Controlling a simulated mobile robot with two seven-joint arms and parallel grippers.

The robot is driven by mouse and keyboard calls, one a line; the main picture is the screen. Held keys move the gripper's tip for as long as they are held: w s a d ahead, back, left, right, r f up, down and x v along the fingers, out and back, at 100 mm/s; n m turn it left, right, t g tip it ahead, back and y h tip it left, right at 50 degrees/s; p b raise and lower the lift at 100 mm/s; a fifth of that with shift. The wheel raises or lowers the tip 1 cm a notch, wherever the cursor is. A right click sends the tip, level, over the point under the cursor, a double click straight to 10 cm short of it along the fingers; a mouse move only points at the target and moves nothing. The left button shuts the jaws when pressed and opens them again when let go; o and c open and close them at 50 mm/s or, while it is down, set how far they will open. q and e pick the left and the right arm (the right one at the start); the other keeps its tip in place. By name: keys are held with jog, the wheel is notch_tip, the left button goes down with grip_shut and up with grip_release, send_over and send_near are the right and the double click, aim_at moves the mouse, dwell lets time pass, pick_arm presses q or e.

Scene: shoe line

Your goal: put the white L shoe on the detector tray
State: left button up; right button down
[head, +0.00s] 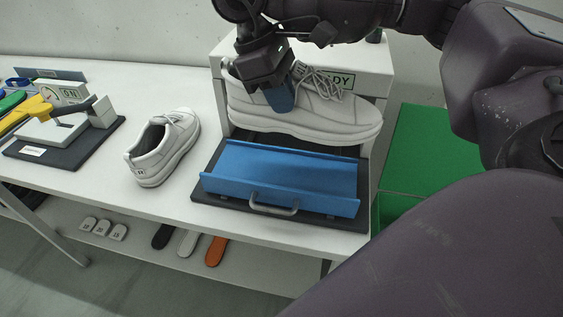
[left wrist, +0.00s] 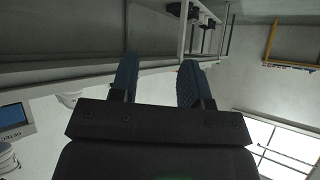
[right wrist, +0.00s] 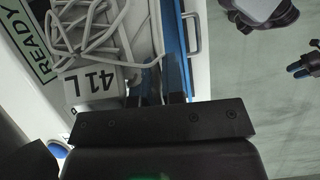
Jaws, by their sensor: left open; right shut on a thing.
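The white L shoe (head: 335,112) is held in the air above the back of the blue detector tray (head: 280,180), toe to the right. My right gripper (head: 281,98) is shut on it near its heel end. In the right wrist view, its tongue label (right wrist: 90,86) reads "41 L" beside the laces. The tray has a metal handle at its front and looks empty. A second white shoe (head: 163,145), its heel mark apparently R, stands on the table left of the tray.
The white detector housing (head: 381,84) with a READY sign stands behind the held shoe. A dark-based device with a yellow handle (head: 40,107) is at the left. Green surfaces (head: 430,150) lie to the right. Insoles (head: 215,250) lie on the lower shelf.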

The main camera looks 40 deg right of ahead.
aim_at(261, 120)
notch_tip(261, 120, down, 15)
jog(key=shift+f+b, duration=0.1)
jog(key=shift+b, duration=0.5)
jog(key=shift+f, duration=0.15)
jog(key=c, duration=1.2)
grip_release()
jog(key=shift+r, duration=0.25)
jog(key=v, duration=1.2)
jog(key=shift+d+f, duration=0.1)
